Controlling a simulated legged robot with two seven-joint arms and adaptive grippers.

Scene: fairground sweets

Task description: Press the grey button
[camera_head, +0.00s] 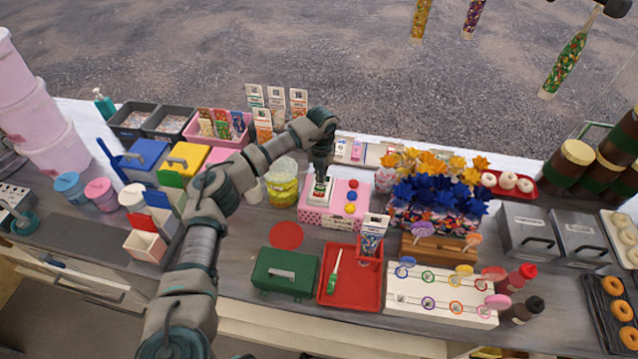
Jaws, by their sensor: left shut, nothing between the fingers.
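A pink box (336,220) with a dotted front stands near the middle of the counter. Red, yellow and blue round buttons (351,196) sit in a column on the right part of its top. A white plate with a dark green frame (313,200) lies on the left part of the top. My left gripper (320,176) points down over that plate, with its fingers shut and empty. I cannot make out a grey button; the fingertips cover part of the plate. I cannot tell whether they touch it. My right gripper is not in view.
A jar with yellow contents (282,188) stands just left of the pink box. Blue and orange flowers (432,190) stand to its right. A red tray (338,300) and a green case (284,278) are in front. Bottles (566,63) hang at the upper right.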

